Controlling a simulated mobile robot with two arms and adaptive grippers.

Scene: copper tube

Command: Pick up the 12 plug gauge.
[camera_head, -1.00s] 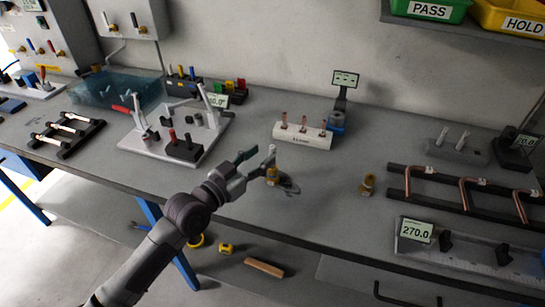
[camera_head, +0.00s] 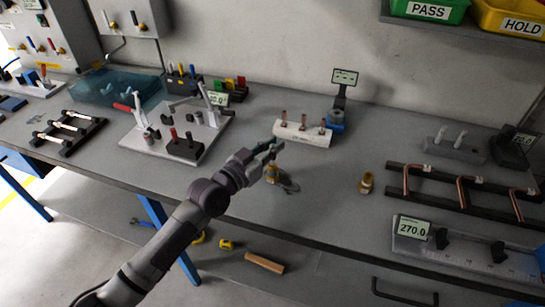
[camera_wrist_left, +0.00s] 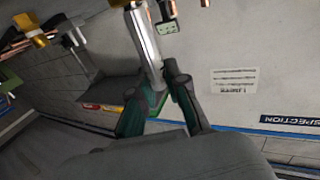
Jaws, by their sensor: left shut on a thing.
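My left gripper (camera_head: 268,152) is over the middle of the bench, shut on a slim silver rod. In the left wrist view my left gripper (camera_wrist_left: 155,84) has the bright rod, which I take for the plug gauge (camera_wrist_left: 146,45), between its fingers. A gold part shows at the rod's far end, at the top edge. In the head view a brass part (camera_head: 272,174) shows just below the fingers. I cannot tell whether it touches the bench. No size mark is readable on it. My right gripper is not in view.
A similar brass piece (camera_head: 366,183) stands to the right. A white block with copper fittings (camera_head: 302,134) stands behind the gripper. A toggle-clamp fixture (camera_head: 160,146) lies to the left. Copper tubes on a dark rack (camera_head: 465,188) and a 270.0 display (camera_head: 413,229) are at the right.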

